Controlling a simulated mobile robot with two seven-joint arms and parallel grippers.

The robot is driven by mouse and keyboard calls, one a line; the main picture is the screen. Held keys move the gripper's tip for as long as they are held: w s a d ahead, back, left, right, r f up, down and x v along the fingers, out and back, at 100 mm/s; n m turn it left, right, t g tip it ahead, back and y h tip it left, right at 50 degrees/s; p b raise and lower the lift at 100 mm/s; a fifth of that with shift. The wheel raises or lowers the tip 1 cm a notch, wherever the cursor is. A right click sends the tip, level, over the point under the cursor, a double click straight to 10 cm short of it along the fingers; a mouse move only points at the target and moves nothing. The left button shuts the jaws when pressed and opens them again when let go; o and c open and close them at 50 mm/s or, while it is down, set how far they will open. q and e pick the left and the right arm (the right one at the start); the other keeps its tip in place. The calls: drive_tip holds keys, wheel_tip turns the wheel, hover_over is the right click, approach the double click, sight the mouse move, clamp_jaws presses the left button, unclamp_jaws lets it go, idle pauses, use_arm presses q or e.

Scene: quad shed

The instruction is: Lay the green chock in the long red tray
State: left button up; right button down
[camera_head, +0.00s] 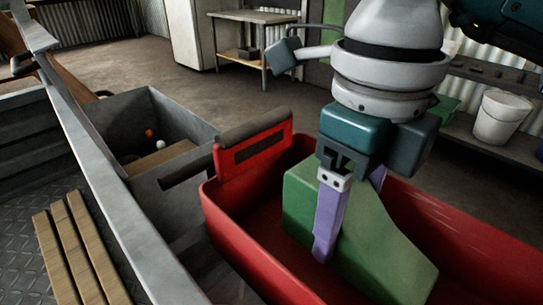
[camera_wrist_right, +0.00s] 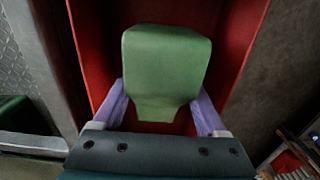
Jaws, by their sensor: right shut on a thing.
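The green wedge-shaped chock (camera_head: 378,258) is between the purple fingers of my right gripper (camera_head: 345,222), which is shut on it. The chock is within the outline of the long red tray (camera_head: 232,245), between its side walls, with its slope falling toward the lower right. I cannot tell whether its underside touches the tray floor. In the right wrist view the chock (camera_wrist_right: 166,65) fills the space between both fingers (camera_wrist_right: 162,108), with the red tray (camera_wrist_right: 238,45) around it. The far finger is mostly hidden by the chock in the head view. My left gripper is not in view.
A red end plate with a dark bar handle (camera_head: 245,132) rises at the tray's left end. A grey metal bin (camera_head: 160,110) and long rail stand to the left, with wooden slats (camera_head: 80,245) below. A white bucket (camera_head: 500,118) sits on a shelf at right.

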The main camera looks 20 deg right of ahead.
sight(340, 244)
wheel_tip(340, 244, down, 4)
drive_tip(key=shift+r+b, duration=0.2)
drive_tip(key=shift+b, duration=0.5)
drive_tip(key=shift+f, duration=0.35)
drive_tip(key=shift+f, duration=0.15)
unclamp_jaws()
